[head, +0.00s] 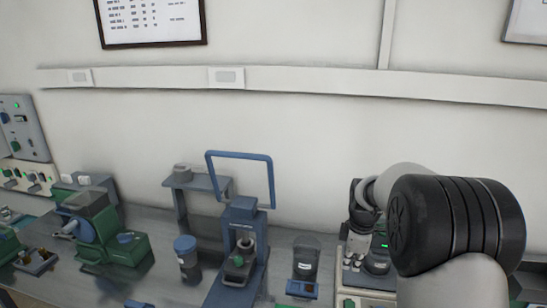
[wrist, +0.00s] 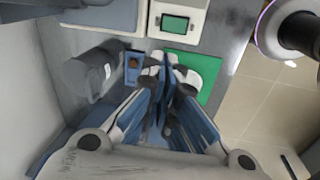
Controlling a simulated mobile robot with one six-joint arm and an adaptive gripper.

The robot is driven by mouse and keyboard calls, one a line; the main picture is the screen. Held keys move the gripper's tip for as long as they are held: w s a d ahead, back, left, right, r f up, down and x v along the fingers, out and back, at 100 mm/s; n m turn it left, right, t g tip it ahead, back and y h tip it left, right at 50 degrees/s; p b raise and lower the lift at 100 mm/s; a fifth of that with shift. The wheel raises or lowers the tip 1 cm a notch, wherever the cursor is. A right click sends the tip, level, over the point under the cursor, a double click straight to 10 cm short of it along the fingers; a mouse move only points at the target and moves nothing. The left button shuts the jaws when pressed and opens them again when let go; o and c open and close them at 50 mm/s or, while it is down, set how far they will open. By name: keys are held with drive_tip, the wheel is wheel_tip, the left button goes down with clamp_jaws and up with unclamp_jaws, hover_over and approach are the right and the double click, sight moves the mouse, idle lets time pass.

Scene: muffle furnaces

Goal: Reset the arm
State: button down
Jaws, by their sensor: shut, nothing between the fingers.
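My arm shows at the right of the head view, with a large black joint (head: 455,225) close to the camera and pale links around it. In the wrist view my gripper (wrist: 166,68) points down at the bench. Its blue-grey fingers are together with nothing between them. A green mat (wrist: 208,62) lies beyond and to the right of the fingertips. The fingers hide part of the bench below.
The bench (head: 150,280) carries a green machine (head: 125,250), a blue-framed press (head: 242,210), a blue-lidded jar (head: 187,257) and a dark container (head: 305,262). A device with a green screen (wrist: 174,24) stands near my gripper.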

drive_tip(key=s+a+r+m+t, duration=0.1)
drive_tip(key=s+a+r+m, duration=0.25)
drive_tip(key=s+r, duration=0.4)
drive_tip(key=s+a+r+m, duration=0.3)
drive_tip(key=s+a+r, duration=0.1)
drive_tip(key=s+r, duration=0.35)
drive_tip(key=s+a+m+t, duration=0.1)
drive_tip(key=s+a+m, duration=0.1)
drive_tip(key=s, duration=0.7)
drive_tip(key=s+a+f+m, duration=0.1)
drive_tip(key=s+a+m, duration=0.1)
drive_tip(key=s+m, duration=0.3)
drive_tip(key=s, duration=0.4)
drive_tip(key=shift+s+a+f+t, duration=0.2)
drive_tip(key=shift+s+t, duration=0.1)
drive_tip(key=shift+t, duration=0.1)
drive_tip(key=c, duration=2.3)
unclamp_jaws()
